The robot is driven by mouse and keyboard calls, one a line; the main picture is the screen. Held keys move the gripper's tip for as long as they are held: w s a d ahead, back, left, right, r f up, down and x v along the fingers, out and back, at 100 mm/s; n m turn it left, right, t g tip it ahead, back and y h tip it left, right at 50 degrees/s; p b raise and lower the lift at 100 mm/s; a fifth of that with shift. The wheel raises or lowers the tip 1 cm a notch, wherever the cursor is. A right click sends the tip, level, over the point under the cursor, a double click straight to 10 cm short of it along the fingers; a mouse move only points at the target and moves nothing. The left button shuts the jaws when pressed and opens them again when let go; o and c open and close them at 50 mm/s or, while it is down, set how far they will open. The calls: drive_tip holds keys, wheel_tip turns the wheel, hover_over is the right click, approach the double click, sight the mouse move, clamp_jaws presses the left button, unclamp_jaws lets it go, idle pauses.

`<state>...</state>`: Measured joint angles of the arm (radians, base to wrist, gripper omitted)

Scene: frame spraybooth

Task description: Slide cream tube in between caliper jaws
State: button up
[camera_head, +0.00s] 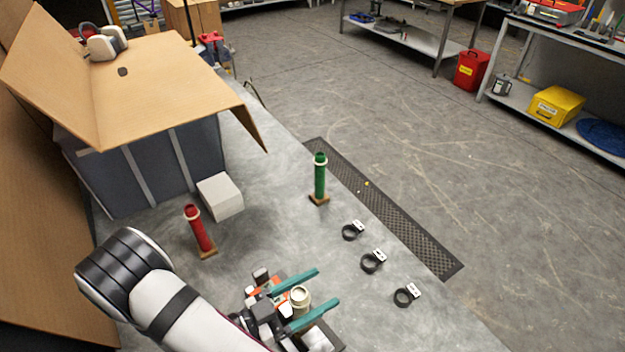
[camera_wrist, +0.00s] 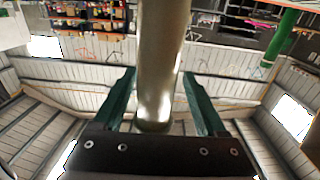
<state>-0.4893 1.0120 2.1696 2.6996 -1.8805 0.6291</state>
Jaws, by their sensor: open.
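A cream tube (camera_head: 300,297) stands between the two teal fingers of my gripper (camera_head: 328,286) in the head view, seen from above with its open top up. Its lower part is hidden by my gripper. In the wrist view the cream tube (camera_wrist: 160,50) runs between the fingers (camera_wrist: 158,73), with a visible gap on each side. My gripper is open and the fingers are not closed on the tube. The fingertips reach past the tube. No separate caliper can be made out.
A red tube (camera_head: 198,230) and a green tube (camera_head: 320,178) stand on wooden bases. Several black rings with white tags (camera_head: 372,261) lie along the bench's right side. A white block (camera_head: 220,196) sits beside a grey-sided booth under a tan panel (camera_head: 170,85). Bench between tubes is clear.

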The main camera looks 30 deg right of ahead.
wheel_tip(320, 180, up, 7)
drive_tip(key=d, duration=0.3)
drive_tip(key=w+d+n+t+y, duration=0.2)
drive_tip(key=w+d+n+t, duration=0.1)
drive_tip(key=w, duration=0.4)
drive_tip(key=w+d+r+n+t+y, duration=0.1)
drive_tip(key=w+d+n+t+y, duration=0.1)
drive_tip(key=w+d+t, duration=0.3)
drive_tip(key=w+d+r+n+t+y, duration=0.1)
drive_tip(key=w+d+n+t, duration=0.3)
drive_tip(key=w, duration=0.6)
drive_tip(key=shift+r+n+t+y, duration=0.25)
drive_tip(key=shift+n+t+y, duration=0.25)
drive_tip(key=shift+t, duration=0.5)
